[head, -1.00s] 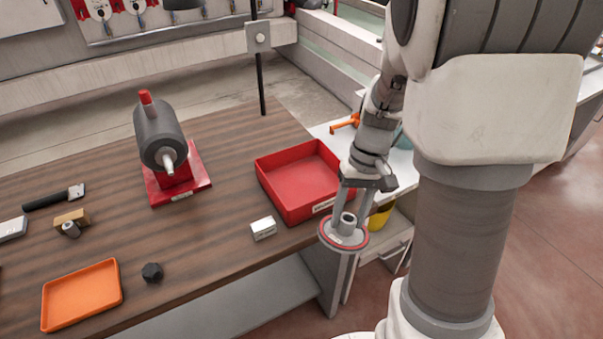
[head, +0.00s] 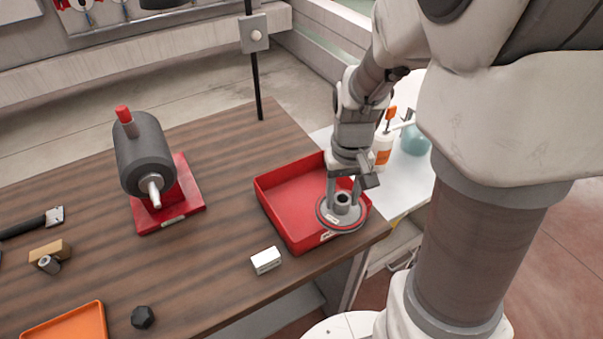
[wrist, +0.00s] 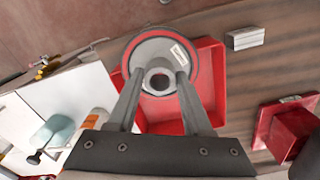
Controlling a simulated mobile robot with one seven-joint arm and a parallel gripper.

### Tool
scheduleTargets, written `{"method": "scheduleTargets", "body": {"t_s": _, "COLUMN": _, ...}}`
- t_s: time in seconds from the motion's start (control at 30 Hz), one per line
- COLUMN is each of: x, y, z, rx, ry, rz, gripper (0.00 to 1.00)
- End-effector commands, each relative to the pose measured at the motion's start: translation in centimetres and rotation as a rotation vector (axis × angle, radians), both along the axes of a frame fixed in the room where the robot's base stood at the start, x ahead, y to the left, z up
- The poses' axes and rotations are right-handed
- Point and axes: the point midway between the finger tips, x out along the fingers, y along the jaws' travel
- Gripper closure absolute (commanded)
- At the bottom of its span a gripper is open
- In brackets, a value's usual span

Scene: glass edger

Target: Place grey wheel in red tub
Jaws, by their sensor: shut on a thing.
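The grey wheel (head: 330,217) is a disc with a red ring and a raised hub. My gripper (head: 343,200) is shut on its hub and holds it roughly level. In the head view the wheel overlaps the front right corner of the red tub (head: 283,215), and it appears to be above the rim. The wrist view shows the wheel (wrist: 189,58) between my fingers (wrist: 160,84), with the red tub (wrist: 213,80) beneath and partly hidden by it. The visible tub floor is empty.
A white block (head: 266,260) lies just in front of the tub. A grey motor on a red base (head: 170,195) stands to the left. A black nut (head: 143,317) and an orange tray (head: 66,326) are nearer the front. Bottles (head: 383,146) stand on a white surface behind my arm.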

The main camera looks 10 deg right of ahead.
Motion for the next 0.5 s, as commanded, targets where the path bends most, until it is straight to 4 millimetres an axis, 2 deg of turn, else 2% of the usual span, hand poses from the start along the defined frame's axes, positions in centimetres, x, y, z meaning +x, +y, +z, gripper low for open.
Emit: {"method": "scheduleTargets", "body": {"t_s": 0.5, "x": 7.7, "y": 2.7, "z": -4.9, "rx": -0.002, "ry": 0.002, "rz": 0.003, "gripper": 1.00}}
